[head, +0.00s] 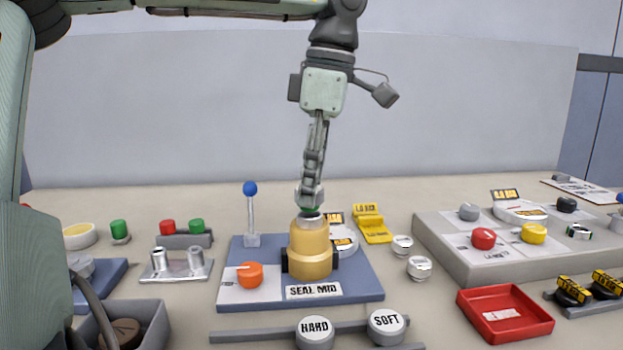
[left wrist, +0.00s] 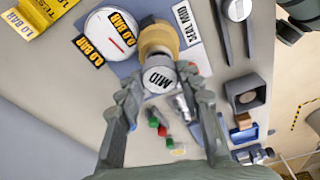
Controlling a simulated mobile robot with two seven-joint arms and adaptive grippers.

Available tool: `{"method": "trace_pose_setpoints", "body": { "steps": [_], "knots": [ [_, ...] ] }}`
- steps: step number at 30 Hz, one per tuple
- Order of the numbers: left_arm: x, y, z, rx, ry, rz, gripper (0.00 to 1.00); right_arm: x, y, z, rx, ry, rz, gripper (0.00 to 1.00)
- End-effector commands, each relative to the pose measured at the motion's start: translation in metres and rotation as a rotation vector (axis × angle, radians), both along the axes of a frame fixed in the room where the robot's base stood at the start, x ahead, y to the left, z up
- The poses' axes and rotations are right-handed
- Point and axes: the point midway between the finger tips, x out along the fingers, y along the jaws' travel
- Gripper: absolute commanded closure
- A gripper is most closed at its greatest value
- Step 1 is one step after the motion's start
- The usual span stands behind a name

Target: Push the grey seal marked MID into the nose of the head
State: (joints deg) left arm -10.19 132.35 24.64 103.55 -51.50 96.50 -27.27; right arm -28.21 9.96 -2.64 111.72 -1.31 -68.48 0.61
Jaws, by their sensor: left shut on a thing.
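The brass-coloured head (head: 311,255) stands upright on a blue plate (head: 355,283) labelled SEAL MID. Its pale nose ring (head: 313,223) is on top. My left gripper (head: 311,197) points straight down just above the nose. In the left wrist view, the seal with the MID label (left wrist: 160,78) sits between the left fingertips (left wrist: 163,95), and the gripper is shut on it. The seal lies in front of the brass head (left wrist: 157,38) there. The fingers mostly hide the seal in the head view, so I cannot tell whether it touches the nose. My right gripper is not in view.
A blue-knobbed lever (head: 250,205) and an orange knob (head: 250,275) stand close to the head. HARD (head: 314,331) and SOFT (head: 387,324) caps are in front. A red tray (head: 505,312) and a grey panel (head: 455,255) with knobs are at right.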

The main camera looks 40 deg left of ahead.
Motion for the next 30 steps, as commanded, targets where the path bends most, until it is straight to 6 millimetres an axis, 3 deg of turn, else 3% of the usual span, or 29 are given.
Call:
{"method": "trace_pose_setpoints", "body": {
  "steps": [23,24,30],
  "knots": [
    [0.0,0.0,-0.021,0.0,0.0,0.0,0.89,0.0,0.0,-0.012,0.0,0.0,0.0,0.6],
    [0.0,0.0,-0.02,-0.001,-0.001,0.0,0.61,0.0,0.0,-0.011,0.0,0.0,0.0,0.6],
    [0.0,0.0,-0.019,-0.001,-0.001,0.0,0.4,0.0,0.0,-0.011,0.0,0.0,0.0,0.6]
  ]
}}
